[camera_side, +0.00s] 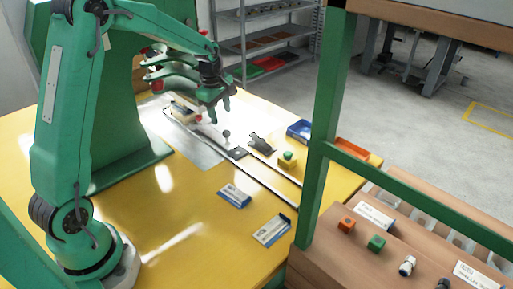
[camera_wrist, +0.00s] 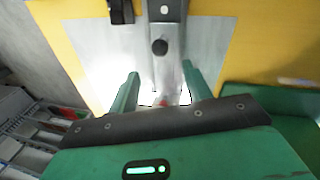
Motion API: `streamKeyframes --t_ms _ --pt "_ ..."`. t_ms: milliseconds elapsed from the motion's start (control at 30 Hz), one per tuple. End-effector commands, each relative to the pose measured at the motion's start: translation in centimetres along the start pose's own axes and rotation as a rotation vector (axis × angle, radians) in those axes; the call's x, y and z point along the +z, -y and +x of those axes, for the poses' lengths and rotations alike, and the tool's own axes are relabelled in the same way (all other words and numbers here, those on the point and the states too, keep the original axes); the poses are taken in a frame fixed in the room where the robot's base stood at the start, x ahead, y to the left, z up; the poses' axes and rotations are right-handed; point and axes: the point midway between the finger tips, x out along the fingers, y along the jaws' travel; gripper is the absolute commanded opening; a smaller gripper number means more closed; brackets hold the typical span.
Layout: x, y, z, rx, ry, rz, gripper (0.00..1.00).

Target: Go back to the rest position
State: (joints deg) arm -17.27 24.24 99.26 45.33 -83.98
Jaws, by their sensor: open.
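My gripper (camera_side: 219,110) hangs from the green arm above the metal plate on the yellow table. In the wrist view my gripper (camera_wrist: 160,72) shows two green fingers spread apart with nothing held between them. A rail (camera_side: 258,166) runs along the plate below it. A dark round knob (camera_side: 227,133) stands near the rail, below the fingers and apart from them. The knob also shows in the wrist view (camera_wrist: 160,46), beyond the fingertips. Glare hides part of the plate between the fingers.
The yellow table (camera_side: 180,215) has free room at the front. On it are a green button box (camera_side: 287,159), a black clamp (camera_side: 261,144), a blue bin (camera_side: 299,131) and two cards (camera_side: 234,195). Shelves (camera_side: 268,40) stand behind.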

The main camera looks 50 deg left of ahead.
Motion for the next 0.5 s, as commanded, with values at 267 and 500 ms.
streamKeyframes --t_ms 267,500 --pt "1.2 1.1 -2.6 0.023 0.001 0.12 0.49" --pt "3.4 3.8 -7.2 0.069 -0.003 0.365 0.49"
